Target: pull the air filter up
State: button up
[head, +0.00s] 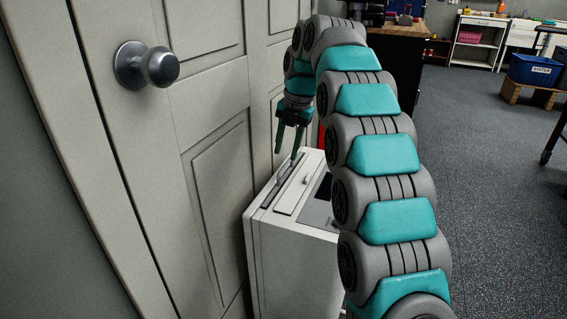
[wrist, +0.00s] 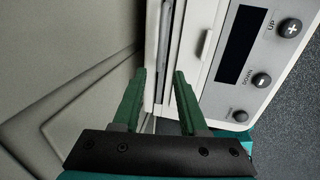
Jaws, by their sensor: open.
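A white appliance (head: 290,262) stands against the panelled door, with a long narrow slot along the door side of its top. A thin grey strip in that slot, which looks like the top edge of the air filter (head: 283,180), also shows in the wrist view (wrist: 163,45). The rest of the filter is hidden inside the appliance. My gripper (head: 288,153) is open and points down over the far part of the slot. In the wrist view its green fingers (wrist: 160,72) lie on either side of the strip. I cannot tell whether they touch it.
A door (head: 215,130) with a round knob (head: 147,65) rises close at the left. The appliance's control panel (wrist: 250,60) has a dark display and several round buttons. Open floor (head: 490,200) lies to the right; a blue bin (head: 533,70) sits farther back.

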aim_at(282, 169)
jog(key=shift+w+a+f, duration=0.1)
jog(key=shift+a+f, duration=0.15)
jog(key=shift+f, duration=1)
jog(key=shift+w+a+f, duration=0.1)
jog(key=shift+a+f, duration=0.1)
jog(key=shift+f, duration=1)
grip_shut()
